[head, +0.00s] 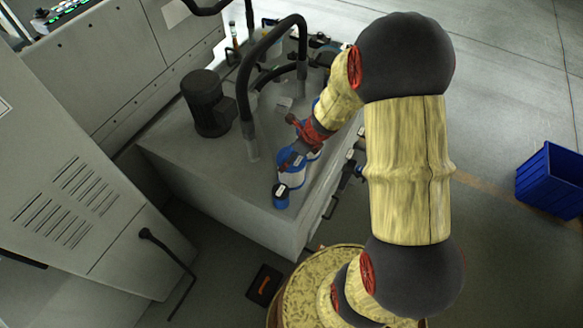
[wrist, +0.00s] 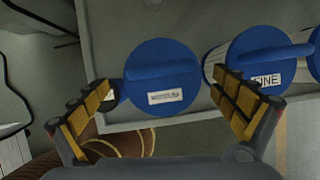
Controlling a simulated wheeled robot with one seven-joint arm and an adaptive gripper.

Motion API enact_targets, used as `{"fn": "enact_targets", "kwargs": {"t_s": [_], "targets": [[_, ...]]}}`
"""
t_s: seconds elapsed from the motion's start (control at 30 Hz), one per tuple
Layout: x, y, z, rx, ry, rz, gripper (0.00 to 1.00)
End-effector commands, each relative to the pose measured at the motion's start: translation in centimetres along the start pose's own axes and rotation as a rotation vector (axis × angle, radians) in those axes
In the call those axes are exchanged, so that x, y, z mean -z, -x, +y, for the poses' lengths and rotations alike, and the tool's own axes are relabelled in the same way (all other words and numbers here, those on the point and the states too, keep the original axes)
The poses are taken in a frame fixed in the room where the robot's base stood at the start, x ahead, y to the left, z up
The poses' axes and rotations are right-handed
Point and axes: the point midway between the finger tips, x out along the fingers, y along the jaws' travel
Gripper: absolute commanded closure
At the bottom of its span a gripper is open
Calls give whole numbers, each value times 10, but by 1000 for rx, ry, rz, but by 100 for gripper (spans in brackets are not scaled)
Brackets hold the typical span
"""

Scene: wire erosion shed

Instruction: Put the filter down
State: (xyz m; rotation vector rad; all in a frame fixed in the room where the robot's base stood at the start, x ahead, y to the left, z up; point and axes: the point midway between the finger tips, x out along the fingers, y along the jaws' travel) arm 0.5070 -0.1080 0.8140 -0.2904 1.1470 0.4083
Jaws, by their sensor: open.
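A filter with a round blue cap, a raised blue bar handle and a white label (wrist: 163,66) stands on the grey tank top (wrist: 110,30) in the wrist view. My gripper (wrist: 166,90) is open, with one finger on each side of the lower part of this cap in the picture; I cannot tell whether either touches it. A second blue-capped filter labelled FINE (wrist: 250,50) is partly behind the right finger. In the head view, my gripper (head: 299,138) is above a blue-and-white filter (head: 292,176) near the tank's front corner.
A small blue-topped container (head: 281,196) stands at the tank's front corner, close to the filter. A black motor (head: 208,104) and a thick black hose (head: 246,100) rise to the left. A blue crate (head: 550,180) sits on the floor far right.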

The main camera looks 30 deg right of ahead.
Motion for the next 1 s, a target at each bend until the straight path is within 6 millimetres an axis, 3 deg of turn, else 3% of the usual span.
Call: {"fn": "enact_targets", "kwargs": {"t_s": [0.3, 0.47, 0.77, 1.0], "targets": [[7, -33, -3, 2, -51, 7, 2], [6, -42, -3, 3, -49, 6, 2], [7, -82, -3, 1, -48, 6, 2], [5, -84, -4, 3, -48, 5, 2]]}}
